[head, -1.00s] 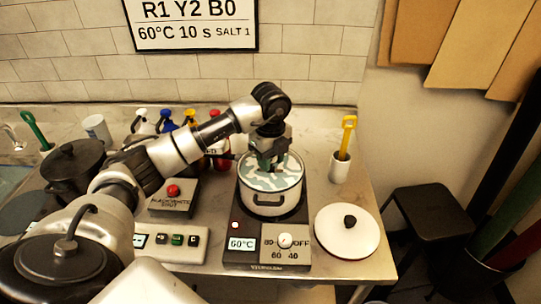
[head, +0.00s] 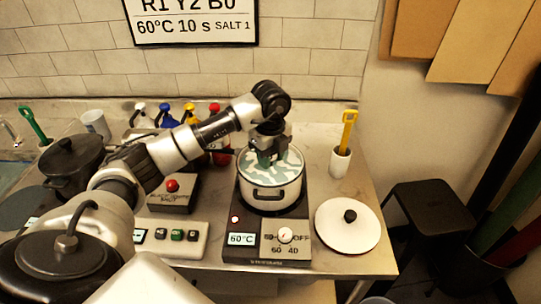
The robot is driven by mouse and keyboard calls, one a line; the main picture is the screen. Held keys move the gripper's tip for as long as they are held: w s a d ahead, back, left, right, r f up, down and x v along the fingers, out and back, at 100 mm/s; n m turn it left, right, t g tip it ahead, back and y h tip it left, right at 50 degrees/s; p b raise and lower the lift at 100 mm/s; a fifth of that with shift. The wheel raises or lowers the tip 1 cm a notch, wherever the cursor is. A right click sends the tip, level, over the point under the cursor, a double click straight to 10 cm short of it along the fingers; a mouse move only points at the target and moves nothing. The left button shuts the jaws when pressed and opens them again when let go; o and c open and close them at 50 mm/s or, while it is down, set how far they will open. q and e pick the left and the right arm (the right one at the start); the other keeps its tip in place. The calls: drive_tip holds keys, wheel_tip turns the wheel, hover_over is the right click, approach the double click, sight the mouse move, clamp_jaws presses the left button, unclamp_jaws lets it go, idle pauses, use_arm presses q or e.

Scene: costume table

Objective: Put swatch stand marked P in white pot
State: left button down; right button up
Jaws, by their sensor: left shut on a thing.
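The white pot (head: 272,194) stands on a black hotplate, its lid off, with pale water and light patches inside. My left gripper (head: 265,160) points down into the pot's mouth at its back left. It is shut on a small dark greenish thing, probably the swatch stand, mostly hidden by the fingers and the pot; no P mark can be read. My right gripper does not show.
A white holder (head: 340,164) with a yellow-handled tool stands behind. Dark pots (head: 72,163), several coloured bottles and a red-button box (head: 173,194) stand left.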

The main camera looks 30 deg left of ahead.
use_arm(q)
drive_tip(key=shift+f, duration=0.15)
drive_tip(key=shift+c, duration=1.3)
unclamp_jaws()
drive_tip(key=shift+r+p, duration=2.55)
drive_tip(key=shift+r, duration=1)
drive_tip(key=shift+f, duration=0.1)
